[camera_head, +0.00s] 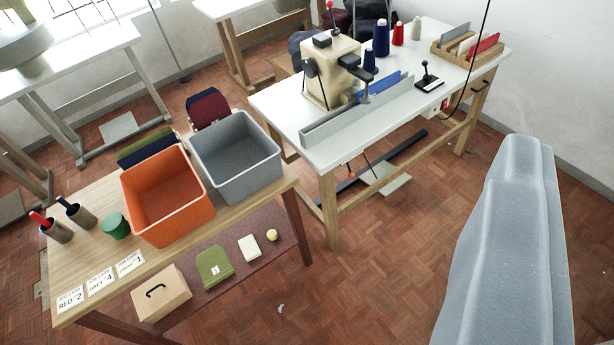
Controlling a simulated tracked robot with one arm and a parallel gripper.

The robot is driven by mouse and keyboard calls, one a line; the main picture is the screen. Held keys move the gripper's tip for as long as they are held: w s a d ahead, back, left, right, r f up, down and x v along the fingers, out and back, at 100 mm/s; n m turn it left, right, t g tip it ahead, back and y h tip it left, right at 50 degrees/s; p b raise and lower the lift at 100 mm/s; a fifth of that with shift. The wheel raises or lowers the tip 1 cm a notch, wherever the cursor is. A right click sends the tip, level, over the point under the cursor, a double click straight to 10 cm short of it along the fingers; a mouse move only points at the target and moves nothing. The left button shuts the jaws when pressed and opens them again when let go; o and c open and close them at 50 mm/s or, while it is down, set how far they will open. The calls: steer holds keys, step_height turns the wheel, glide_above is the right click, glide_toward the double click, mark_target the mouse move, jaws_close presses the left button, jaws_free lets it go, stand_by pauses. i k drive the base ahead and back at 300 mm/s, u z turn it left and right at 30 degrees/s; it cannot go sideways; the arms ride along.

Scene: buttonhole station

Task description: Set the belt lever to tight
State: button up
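A small black lever with a round knob (425,68) stands on a dark base with a pale front on the white sewing table. It looks about upright; I cannot read any marks on its base. A thin dark rod with an orange end (351,173) shows below the same table, near the treadle. I cannot tell for sure which of these is the belt lever. The cream sewing machine (330,75) stands on the table, left of the black lever. My gripper is not in view; a large grey part of my own arm fills the right side.
The white sewing table (320,128) holds thread cones and a wooden rack (462,50). A nearer wooden table (230,205) carries an orange bin (165,195) and a grey bin (235,155). A dark cable hangs at the table's right. Parquet floor (385,265) is clear in front.

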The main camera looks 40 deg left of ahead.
mark_target(351, 175)
steer(key=u, duration=0.55)
steer(key=k, duration=1.35)
steer(key=u, duration=0.4)
steer(key=i, duration=2.05)
steer(key=z, duration=0.6)
